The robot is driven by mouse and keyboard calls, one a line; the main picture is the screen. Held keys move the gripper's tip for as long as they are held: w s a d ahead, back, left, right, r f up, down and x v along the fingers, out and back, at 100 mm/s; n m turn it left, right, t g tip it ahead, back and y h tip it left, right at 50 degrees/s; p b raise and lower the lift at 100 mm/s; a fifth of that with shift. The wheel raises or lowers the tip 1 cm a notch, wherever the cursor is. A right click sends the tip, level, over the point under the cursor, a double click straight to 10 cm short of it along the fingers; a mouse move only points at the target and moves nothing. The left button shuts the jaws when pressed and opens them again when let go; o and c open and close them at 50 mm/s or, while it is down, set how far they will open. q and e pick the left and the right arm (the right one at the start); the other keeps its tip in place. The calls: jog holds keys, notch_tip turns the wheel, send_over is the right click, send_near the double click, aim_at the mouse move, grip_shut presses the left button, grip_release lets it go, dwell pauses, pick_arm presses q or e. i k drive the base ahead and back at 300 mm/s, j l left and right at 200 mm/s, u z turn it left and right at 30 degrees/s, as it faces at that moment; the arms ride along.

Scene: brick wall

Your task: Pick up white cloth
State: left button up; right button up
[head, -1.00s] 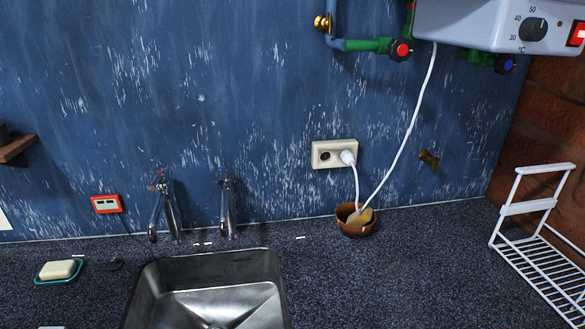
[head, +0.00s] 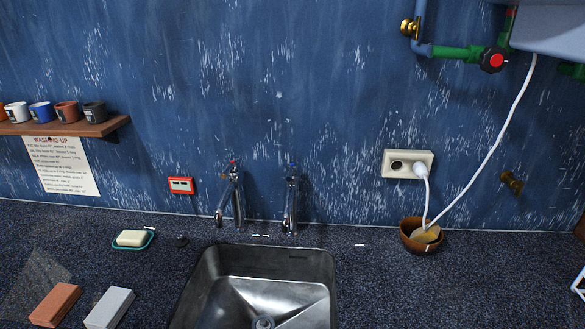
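A light grey-white block-shaped thing (head: 108,308) lies on the counter at the lower left, left of the sink. It may be a folded white cloth, but I cannot tell for certain. A similar orange-brown one (head: 55,305) lies just left of it. No other cloth shows. Neither of my grippers is in view.
A metal sink (head: 262,285) with two taps is at the bottom middle. A soap dish (head: 133,240) is behind the blocks. A brown bowl (head: 421,235) stands below a socket (head: 408,164). Several mugs stand on a wooden shelf (head: 75,129). The right counter is mostly clear.

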aim_at(108, 313)
jog(key=u, duration=1.3)
